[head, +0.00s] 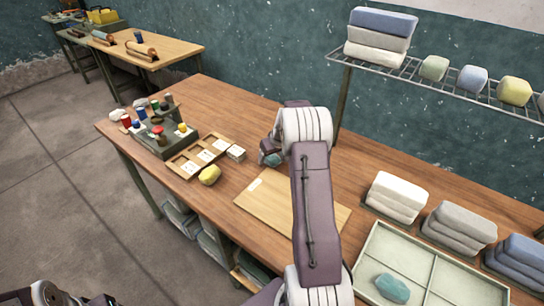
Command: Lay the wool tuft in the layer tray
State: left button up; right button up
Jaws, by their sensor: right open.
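The layer tray (385,248) is a pale, shallow tray with compartments at the lower right. A teal wool tuft (392,288) lies in its near left compartment. A yellow tuft (209,175) lies on the table near its front edge, left of the wooden board. My right gripper (270,155) is open above the middle of the table, right of the yellow tuft and apart from it. A small bluish patch shows at its fingertips; I cannot tell what it is. My right forearm hides part of the table. Only a piece of my left arm shows at the lower left.
A wooden board (262,205) lies under my right arm. A sectioned wooden tray (185,163) and a rack of spools (165,138) stand at the left. Folded stacks, white (398,194) and grey (460,224), sit behind the layer tray. A wire shelf (440,84) hangs above.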

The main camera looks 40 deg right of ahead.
jog(key=d+v, duration=0.1)
jog(key=v, duration=1.1)
jog(key=shift+a, duration=0.4)
jog(key=shift+a+r, duration=0.1)
